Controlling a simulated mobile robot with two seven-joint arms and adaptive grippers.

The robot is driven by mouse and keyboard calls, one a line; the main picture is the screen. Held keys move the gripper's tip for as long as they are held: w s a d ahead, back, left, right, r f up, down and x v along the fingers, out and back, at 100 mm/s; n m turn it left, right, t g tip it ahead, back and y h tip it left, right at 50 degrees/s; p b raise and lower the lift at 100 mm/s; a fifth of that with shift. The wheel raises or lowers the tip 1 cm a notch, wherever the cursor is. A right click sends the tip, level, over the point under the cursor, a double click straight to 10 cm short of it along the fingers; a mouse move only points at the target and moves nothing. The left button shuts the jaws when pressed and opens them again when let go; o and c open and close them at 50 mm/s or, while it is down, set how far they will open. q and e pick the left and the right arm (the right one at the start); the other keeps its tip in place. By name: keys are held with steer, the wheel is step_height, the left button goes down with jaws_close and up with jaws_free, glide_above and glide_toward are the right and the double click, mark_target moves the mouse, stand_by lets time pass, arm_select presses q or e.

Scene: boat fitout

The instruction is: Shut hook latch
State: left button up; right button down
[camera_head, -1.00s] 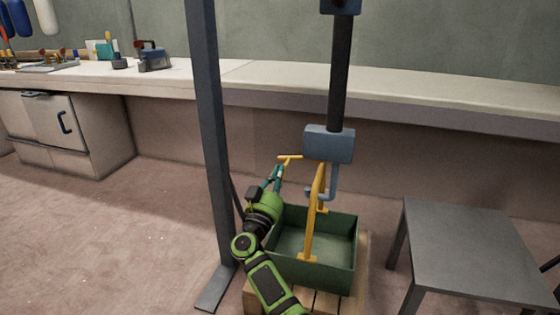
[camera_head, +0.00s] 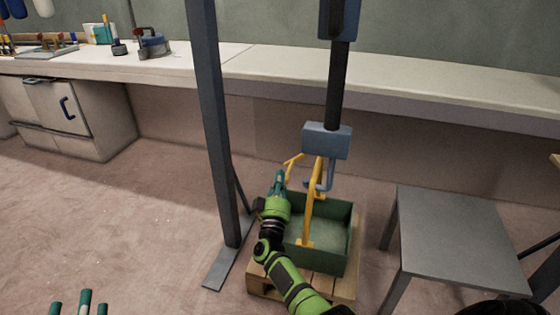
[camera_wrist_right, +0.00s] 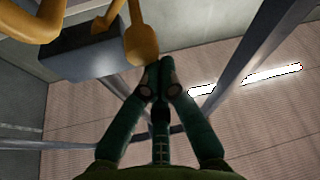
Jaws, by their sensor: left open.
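The hook block (camera_head: 326,142) is blue-grey and hangs on a dark column. Its curved hook (camera_head: 331,175) reaches down by the yellow bail (camera_head: 309,215) of a green crate. A yellow latch lever (camera_head: 292,159) sticks out to the left below the block; its rounded end also shows in the right wrist view (camera_wrist_right: 141,42). My right gripper (camera_head: 280,177) is just below the lever. In the wrist view its fingertips (camera_wrist_right: 160,68) are together, close to the lever's end; I cannot tell if they touch. My left gripper (camera_head: 80,298) is open and empty at the bottom left.
The green crate (camera_head: 335,258) stands on a wooden pallet (camera_head: 345,290). A dark upright post (camera_head: 214,120) stands left of my right arm. A grey table (camera_head: 455,235) is at the right. A long workbench runs along the wall. The floor at left is clear.

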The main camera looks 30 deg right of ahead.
arm_select(q)
step_height(320, 180, down, 9)
steer(key=a+n+g+y+p, duration=0.1)
steer(key=a+g+y+p, duration=0.15)
steer(key=g, duration=0.25)
steer(key=s+a+f+n+g+y+p, duration=0.15)
steer(key=s+a+f+g+y, duration=0.4)
steer(key=s+f+g, duration=0.7)
step_height(320, 180, down, 12)
steer(key=s+a+h+p, duration=0.1)
steer(key=p, duration=0.4)
steer(key=shift+a+r+t+h, duration=0.15)
steer(key=shift+a+t+h, duration=0.05)
steer(key=shift+t+h, duration=0.25)
arm_select(e)
steer(key=shift+s+d+f+n+y, duration=0.5)
steer(key=shift+n+y, duration=0.35)
steer(key=shift+n, duration=1.1)
steer(key=shift+s+d+f+n+y, duration=0.3)
steer(key=shift+f+n+y, duration=0.4)
steer(key=shift+n, duration=1.2)
steer(key=shift+s+d+f+n+y, duration=0.4)
steer(key=shift+n+y, duration=0.55)
steer(key=shift+n, duration=1)
steer(key=shift+a, duration=0.1)
arm_select(q)
steer(key=shift+r, duration=0.1)
